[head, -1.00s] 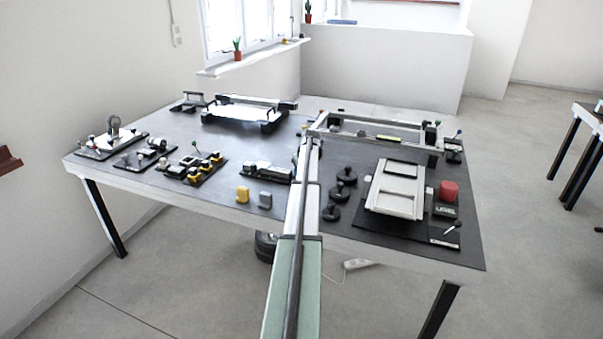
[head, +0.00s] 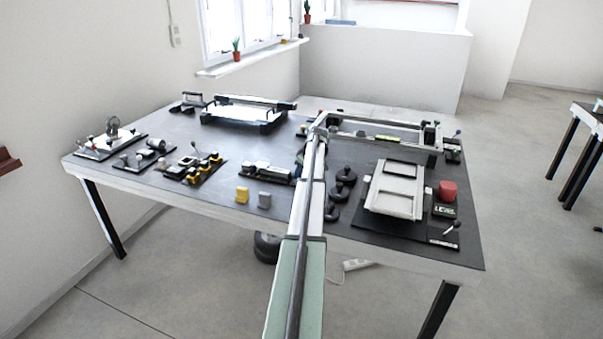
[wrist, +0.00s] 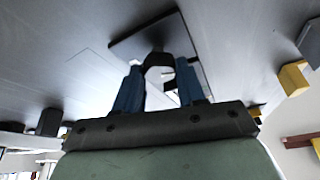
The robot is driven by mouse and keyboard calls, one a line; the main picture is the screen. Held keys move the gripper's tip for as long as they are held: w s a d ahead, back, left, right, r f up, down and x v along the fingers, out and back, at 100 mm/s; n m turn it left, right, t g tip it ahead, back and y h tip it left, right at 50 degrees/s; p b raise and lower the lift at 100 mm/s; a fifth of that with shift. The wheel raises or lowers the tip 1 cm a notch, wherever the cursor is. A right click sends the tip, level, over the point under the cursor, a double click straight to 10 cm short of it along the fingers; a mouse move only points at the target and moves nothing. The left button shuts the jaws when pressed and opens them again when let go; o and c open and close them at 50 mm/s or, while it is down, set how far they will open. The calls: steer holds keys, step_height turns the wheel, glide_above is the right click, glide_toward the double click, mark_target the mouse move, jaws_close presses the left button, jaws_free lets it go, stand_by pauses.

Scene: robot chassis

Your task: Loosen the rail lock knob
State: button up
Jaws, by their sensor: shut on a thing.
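In the wrist view, the two blue fingers of my gripper (wrist: 160,78) close on a black and pale part (wrist: 158,61). Its shape is partly hidden, and I cannot tell for certain that it is the rail lock knob. A dark base plate (wrist: 133,41) shows beyond the fingers. A long rail frame (head: 385,146) lies behind, at the right.
Yellow (head: 242,195) and grey (head: 265,200) blocks stand left of my arm. Black knobs (head: 345,176) stand close on its right, beside a pale framed panel (head: 393,190) and a red button (head: 447,190). The table's (head: 180,200) front left strip is clear.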

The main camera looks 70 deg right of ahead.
steer(key=o, duration=1.1)
steer(key=shift+c, duration=0.2)
steer(key=shift+r, duration=0.1)
steer(key=v, duration=1.3)
steer(key=shift+r, duration=0.25)
